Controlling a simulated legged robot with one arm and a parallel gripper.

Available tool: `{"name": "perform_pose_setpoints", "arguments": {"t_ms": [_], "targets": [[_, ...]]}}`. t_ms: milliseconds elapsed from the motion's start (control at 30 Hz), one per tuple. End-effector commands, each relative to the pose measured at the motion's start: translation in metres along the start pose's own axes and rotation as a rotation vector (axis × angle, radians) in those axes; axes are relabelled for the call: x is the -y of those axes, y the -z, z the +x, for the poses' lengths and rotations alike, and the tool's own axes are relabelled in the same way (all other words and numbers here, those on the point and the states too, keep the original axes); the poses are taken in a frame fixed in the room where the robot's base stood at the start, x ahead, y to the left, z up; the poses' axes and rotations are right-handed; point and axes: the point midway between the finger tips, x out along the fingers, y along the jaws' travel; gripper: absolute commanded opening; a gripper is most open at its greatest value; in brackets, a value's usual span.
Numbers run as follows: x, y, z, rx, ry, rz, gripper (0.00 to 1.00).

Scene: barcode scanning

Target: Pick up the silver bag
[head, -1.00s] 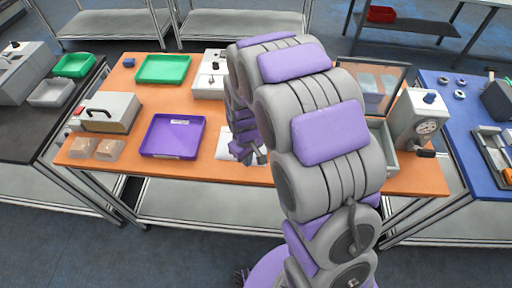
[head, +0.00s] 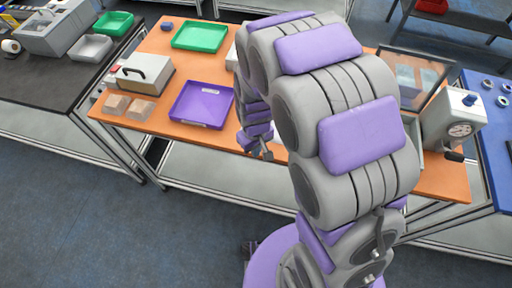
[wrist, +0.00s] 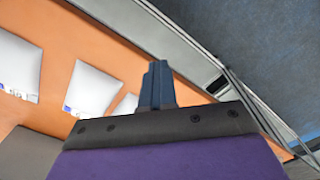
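Pale, silvery-white bags lie flat on the orange table in the wrist view: one at the left edge (wrist: 14,66), one in the middle (wrist: 92,90), and one partly hidden behind my gripper (wrist: 126,105). The first two show small blue print. I cannot tell which one is the silver bag. My gripper (wrist: 157,80) shows its dark fingers close together with nothing visible between them. It is to the right of the bags, near the table's edge. In the head view my gripper (head: 264,152) hangs by the table's front edge, and my arm hides the bags.
The orange table (head: 150,117) carries a purple tray (head: 202,104), a green tray (head: 195,38), a grey box with a handle (head: 139,75), brownish packets (head: 128,107) and a dial machine (head: 458,121) at right. A black table (head: 45,90) stands left. Floor is clear in front.

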Motion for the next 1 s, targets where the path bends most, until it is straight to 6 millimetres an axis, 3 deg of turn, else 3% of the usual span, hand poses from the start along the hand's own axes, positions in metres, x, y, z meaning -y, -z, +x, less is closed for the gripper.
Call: {"name": "perform_pose_setpoints", "arguments": {"t_ms": [67, 833, 1000], "targets": [[-0.0002, -0.0001, 0.0000, 0.000, 0.000, 0.000, 0.04], [-0.0006, -0.0001, -0.0002, -0.001, 0.000, 0.000, 0.78], [-0.0006, -0.0001, -0.0002, -0.001, 0.000, 0.000, 0.80]]}}
